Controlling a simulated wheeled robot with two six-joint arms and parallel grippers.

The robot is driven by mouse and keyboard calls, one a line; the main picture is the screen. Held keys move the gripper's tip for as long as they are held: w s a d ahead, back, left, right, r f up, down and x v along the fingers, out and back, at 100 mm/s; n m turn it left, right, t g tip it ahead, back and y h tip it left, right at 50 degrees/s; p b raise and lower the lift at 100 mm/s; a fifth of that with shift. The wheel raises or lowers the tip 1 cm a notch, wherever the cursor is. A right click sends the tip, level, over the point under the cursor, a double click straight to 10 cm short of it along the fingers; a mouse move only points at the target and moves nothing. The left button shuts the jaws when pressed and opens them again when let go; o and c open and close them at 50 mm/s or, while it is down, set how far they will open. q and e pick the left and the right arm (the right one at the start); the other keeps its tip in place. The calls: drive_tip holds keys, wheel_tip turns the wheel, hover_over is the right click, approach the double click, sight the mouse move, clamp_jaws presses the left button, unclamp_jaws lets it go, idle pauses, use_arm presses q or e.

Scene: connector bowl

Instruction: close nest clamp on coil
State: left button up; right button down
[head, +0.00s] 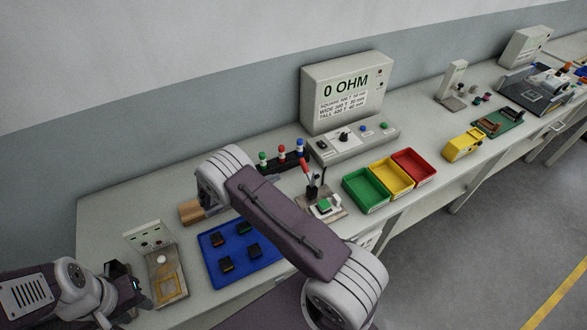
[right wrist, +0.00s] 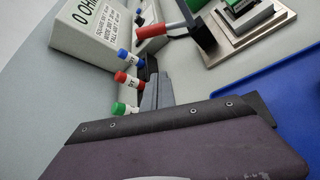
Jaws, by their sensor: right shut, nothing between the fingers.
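The nest (head: 334,214) is a small metal base near the middle of the bench, with a green part, perhaps the coil (head: 324,206), on it. The clamp handle (head: 304,168) is red and stands up, tilted, beside the green part. In the right wrist view the red handle (right wrist: 160,29) sticks out left from a dark clamp body, with the nest base (right wrist: 238,44) at the top right. My right gripper (right wrist: 155,92) is shut and empty, below and apart from the handle; my arm hides its fingertips in the head view. My left gripper (head: 128,284) is at lower left; its jaw opening is unclear.
Probes with green, red and blue caps (right wrist: 121,77) stand close left of my right gripper. A blue tray (head: 215,262) holds several dark parts. Green, yellow and red bins (head: 391,178) stand right of the nest. A 0 OHM meter (head: 346,92) stands behind.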

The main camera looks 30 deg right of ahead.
sight(307, 169)
drive_tip(key=p+x, duration=0.1)
drive_tip(key=x, duration=0.3)
drive_tip(key=p+x, duration=0.1)
drive_tip(key=x, duration=0.4)
drive_tip(key=shift+s+d+r, duration=0.1)
drive_tip(key=shift+s+d, duration=0.1)
drive_tip(key=shift+s, duration=0.05)
drive_tip(key=s+r+p, duration=0.1)
drive_tip(key=p, duration=0.1)
drive_tip(key=s+d+r+p, duration=0.1)
drive_tip(key=shift+r+p, duration=0.35)
drive_tip(key=shift+r, duration=0.05)
drive_tip(key=shift+w+f, duration=0.1)
